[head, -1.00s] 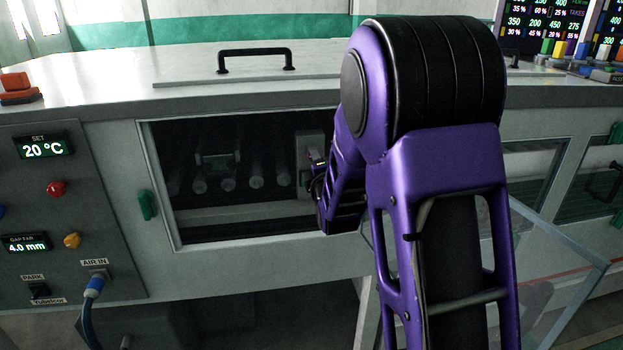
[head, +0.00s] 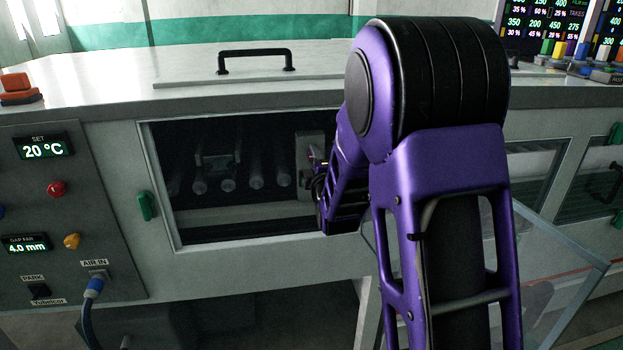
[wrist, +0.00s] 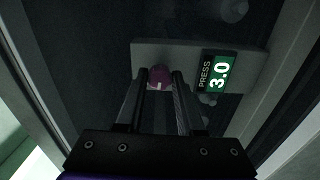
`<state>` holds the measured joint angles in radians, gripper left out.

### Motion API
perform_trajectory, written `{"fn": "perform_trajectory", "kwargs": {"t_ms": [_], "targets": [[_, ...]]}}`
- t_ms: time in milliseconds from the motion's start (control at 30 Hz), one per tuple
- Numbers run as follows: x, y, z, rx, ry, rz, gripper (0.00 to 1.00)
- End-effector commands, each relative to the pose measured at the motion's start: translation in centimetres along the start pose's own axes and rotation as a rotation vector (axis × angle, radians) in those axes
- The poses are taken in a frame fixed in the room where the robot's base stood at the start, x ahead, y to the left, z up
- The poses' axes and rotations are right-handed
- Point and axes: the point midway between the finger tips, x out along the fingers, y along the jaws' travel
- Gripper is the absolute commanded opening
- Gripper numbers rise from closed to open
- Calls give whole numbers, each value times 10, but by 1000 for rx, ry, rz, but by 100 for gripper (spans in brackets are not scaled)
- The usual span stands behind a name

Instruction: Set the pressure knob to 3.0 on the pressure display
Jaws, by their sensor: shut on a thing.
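The pressure knob (wrist: 160,75) is a small dark pink knob with a pale mark, mounted on a grey plate (wrist: 150,55) in the wrist view. The pressure display (wrist: 218,73) beside it reads 3.0 under the label PRESS. My gripper (wrist: 160,82) is shut on the knob, with one finger on each side of it. In the head view my gripper (head: 322,178) reaches into the open window at the plate, and my purple arm hides much of it. The display's reading cannot be seen there.
The window frame (head: 160,220) surrounds the dark opening with several rollers (head: 228,183) inside. A glass door (head: 570,290) hangs open at lower right. A side panel at left carries a 20 °C display (head: 44,146), a 4.0 mm display (head: 25,243) and other knobs.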

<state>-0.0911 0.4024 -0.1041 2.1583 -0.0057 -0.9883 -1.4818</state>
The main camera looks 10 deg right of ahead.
Motion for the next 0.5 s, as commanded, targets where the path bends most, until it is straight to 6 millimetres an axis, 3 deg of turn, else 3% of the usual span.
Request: {"fn": "perform_trajectory", "kwargs": {"t_ms": [100, 133, 233, 500], "targets": [[0, 0, 0, -1, 0, -1, 0], [0, 0, 0, -1, 0, -1, 39], [0, 0, 0, -1, 0, -1, 55], [0, 0, 0, -2, 0, -1, 55]]}}
